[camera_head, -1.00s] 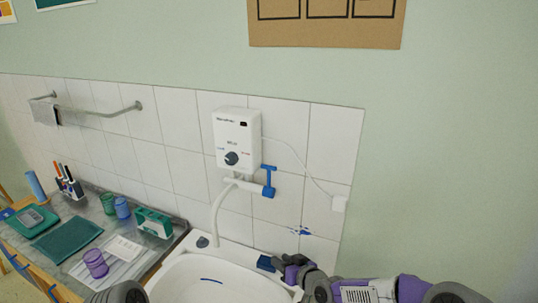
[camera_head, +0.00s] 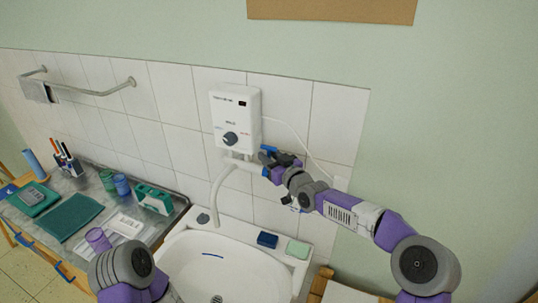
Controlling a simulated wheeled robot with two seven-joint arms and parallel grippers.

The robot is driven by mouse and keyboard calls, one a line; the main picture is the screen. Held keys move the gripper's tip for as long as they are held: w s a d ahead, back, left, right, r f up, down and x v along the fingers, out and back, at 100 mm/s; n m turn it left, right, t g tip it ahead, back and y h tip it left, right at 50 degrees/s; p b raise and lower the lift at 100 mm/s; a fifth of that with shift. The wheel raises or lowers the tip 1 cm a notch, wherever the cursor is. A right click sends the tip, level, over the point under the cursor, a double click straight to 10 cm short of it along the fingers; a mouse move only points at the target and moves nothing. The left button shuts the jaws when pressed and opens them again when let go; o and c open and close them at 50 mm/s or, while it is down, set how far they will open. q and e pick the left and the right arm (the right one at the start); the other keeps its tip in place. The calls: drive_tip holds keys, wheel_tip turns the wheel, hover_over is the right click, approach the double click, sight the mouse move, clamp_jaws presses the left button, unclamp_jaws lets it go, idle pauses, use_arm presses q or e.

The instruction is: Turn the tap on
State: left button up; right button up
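The tap is a white pipe (camera_head: 240,164) with a curved spout (camera_head: 218,187) below a white wall water heater (camera_head: 236,118), over a white sink (camera_head: 240,272). Its blue handle (camera_head: 268,149) is at the right end of the pipe and is mostly hidden by my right gripper (camera_head: 272,160). My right gripper is at the handle, reaching in from the right. I cannot tell whether its fingers are closed on the handle. No water shows below the spout. My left arm shows at the bottom left, but its gripper is not visible.
A dark blue sponge (camera_head: 267,240) and a pale green block (camera_head: 298,249) lie on the sink's right rim. The metal counter (camera_head: 96,190) on the left holds cups, a teal cloth (camera_head: 70,217) and a green-white box (camera_head: 153,198). A towel rail (camera_head: 90,92) is on the wall.

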drive_tip(key=shift+w+a, duration=0.1)
drive_tip(key=shift+w, duration=0.1)
clamp_jaws()
idle(0.3)
drive_tip(key=s+n+b, duration=0.1)
drive_tip(key=b, duration=0.3)
drive_tip(key=n+t+y+b, duration=0.1)
drive_tip(key=b, duration=0.4)
drive_tip(key=shift+s+a+f+n, duration=0.35)
drive_tip(key=shift+f+n, duration=0.05)
drive_tip(key=shift+s+a+r+n+t+y+b, duration=0.1)
drive_tip(key=shift+s+r+n+t+y+b, duration=0.15)
drive_tip(key=shift+b, duration=0.25)
drive_tip(key=shift+f, duration=0.1)
drive_tip(key=shift+w, duration=0.1)
